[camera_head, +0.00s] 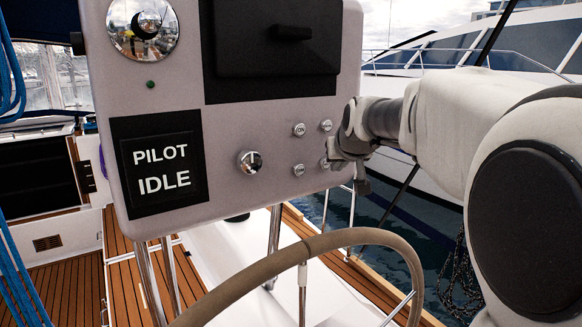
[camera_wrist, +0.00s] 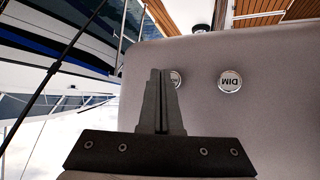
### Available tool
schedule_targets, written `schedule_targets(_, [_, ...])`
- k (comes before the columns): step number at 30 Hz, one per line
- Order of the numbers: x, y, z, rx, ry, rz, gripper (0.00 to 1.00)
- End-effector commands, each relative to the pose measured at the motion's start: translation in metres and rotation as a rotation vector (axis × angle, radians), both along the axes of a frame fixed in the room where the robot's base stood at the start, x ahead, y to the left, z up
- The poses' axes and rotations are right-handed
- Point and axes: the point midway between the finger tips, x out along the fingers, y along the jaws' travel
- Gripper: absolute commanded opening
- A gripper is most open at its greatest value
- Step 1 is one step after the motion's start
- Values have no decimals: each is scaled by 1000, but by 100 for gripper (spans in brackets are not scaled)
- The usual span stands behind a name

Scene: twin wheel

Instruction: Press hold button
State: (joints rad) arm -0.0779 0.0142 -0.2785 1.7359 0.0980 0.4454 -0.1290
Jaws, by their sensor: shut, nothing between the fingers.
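The grey panel (camera_head: 225,110) carries four small round silver buttons. The upper left one (camera_head: 299,130) reads ON; the upper right one (camera_head: 326,125) is too small to read. The lower left button (camera_head: 299,170) appears to be the one marked DIM (camera_wrist: 230,82) in the wrist view. My gripper (camera_head: 332,162) is shut and empty at the lower right button (camera_head: 324,163). In the wrist view, the fingertips (camera_wrist: 160,72) partly cover this button (camera_wrist: 176,79), and its label is not readable. I cannot tell whether the fingers touch it. No label reading HOLD is legible.
A display (camera_head: 157,168) reads PILOT IDLE. A chrome knob (camera_head: 249,163) sits left of the buttons. A black box (camera_head: 275,40) projects above them. The steering wheel rim (camera_head: 330,240) curves below the panel. Open space lies right of the panel, with a white boat beyond.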

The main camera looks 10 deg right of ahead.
Motion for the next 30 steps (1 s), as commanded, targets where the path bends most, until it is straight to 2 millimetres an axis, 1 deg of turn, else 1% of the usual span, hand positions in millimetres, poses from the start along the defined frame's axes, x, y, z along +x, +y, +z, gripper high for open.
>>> schedule_targets(3, [-12,-5,-3,1,-2,-1,0])
schedule_targets(13, [-40,-17,-2,1,-1,-1,0])
schedule_targets(17, [-44,-18,-1,0,1,0,0])
schedule_targets(30, [-44,-18,-1,0,0,0,0])
